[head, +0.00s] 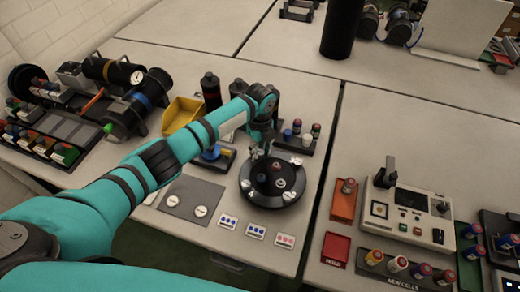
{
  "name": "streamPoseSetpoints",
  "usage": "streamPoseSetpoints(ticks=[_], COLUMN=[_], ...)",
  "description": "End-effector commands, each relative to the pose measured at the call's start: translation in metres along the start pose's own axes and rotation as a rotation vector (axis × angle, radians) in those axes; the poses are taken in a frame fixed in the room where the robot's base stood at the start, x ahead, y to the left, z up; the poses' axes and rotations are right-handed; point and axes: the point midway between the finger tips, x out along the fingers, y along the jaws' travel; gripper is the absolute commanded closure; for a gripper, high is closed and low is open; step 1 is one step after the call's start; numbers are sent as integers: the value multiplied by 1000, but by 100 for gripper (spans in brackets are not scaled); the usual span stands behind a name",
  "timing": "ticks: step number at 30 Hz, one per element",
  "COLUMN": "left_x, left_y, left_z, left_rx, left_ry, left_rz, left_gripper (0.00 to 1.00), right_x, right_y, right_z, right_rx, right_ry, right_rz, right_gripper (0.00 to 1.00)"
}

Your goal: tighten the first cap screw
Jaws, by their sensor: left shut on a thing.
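A round black cylinder end (268,201) stands on the middle table. Pale cap screws sit around its rim: one at the back right (296,162), one at the front right (289,197) and one at the left (247,185). My left gripper (257,153) points down at the back left of the rim and is shut on a cap screw there. Its fingers mostly hide that screw, so how deep it sits cannot be seen. Small red and dark parts (277,167) show on the middle of the black top. My right gripper is not in view.
A grey mat (190,187) with two pale discs lies left of the cylinder. A yellow bin (183,111), dark bottles (211,90) and a rack of small cells (305,143) stand behind. Small dotted cards (256,231) lie in front. A tester (411,212) and red trays (335,248) are at right.

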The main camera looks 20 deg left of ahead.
Motion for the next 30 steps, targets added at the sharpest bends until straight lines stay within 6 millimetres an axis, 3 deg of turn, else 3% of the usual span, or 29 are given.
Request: streamPoseSetpoints(ticks=[23, 24, 28, 30], left_x=[-7, -7, -5, -4], left_y=[-5, -5, -4, -3], left_z=[3, 3, 2, 2], left_rx=[96, 96, 96, 96], left_ry=[-7, -7, -5, -4], left_rz=[-14, -14, -11, -9], left_gripper=[100, 69, 52, 51], right_x=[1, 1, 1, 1], right_y=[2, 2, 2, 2], right_z=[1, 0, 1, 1], right_rx=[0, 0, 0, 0], right_ry=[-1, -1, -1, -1], right_rz=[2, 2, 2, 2], right_gripper=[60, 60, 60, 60])
